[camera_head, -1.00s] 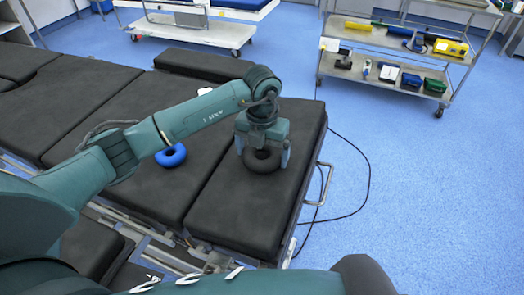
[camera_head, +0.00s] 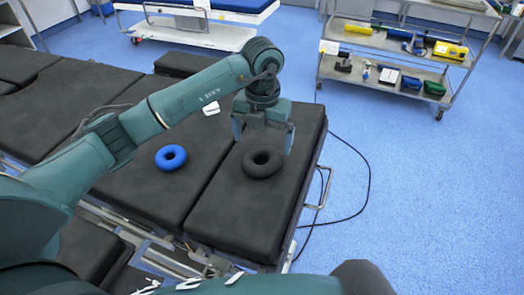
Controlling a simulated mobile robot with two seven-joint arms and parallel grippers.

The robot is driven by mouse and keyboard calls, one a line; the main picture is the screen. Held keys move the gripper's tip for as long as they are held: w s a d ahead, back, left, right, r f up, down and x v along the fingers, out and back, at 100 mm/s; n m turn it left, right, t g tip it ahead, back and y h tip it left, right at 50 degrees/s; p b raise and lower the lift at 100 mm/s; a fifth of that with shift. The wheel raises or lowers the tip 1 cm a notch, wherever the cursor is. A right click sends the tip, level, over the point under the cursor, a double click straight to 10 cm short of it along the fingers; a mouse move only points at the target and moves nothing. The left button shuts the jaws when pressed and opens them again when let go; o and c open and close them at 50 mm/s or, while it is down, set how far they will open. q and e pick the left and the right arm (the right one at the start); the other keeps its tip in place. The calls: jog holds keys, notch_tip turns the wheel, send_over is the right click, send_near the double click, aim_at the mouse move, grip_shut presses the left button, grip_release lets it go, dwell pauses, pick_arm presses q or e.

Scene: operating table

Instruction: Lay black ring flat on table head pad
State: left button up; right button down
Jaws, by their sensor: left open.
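The black ring (camera_head: 262,171) lies flat on the dark head pad (camera_head: 232,215) at the right end of the operating table. My left gripper (camera_head: 263,142) is above and just behind the ring. Its two fingers are spread wide, one on each side, and hold nothing. The ring is fully visible and apart from the fingers. My right gripper is not in view; only part of my own body shows along the bottom edge.
A blue ring (camera_head: 171,158) lies on the neighbouring pad to the left. A small white object (camera_head: 211,108) lies behind it. A metal cart (camera_head: 395,62) with tools and bins stands at the back right. A dark cable lies on the open blue floor.

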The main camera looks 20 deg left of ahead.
pick_arm(q)
notch_tip(320, 180, up, 6)
dwell(0.6)
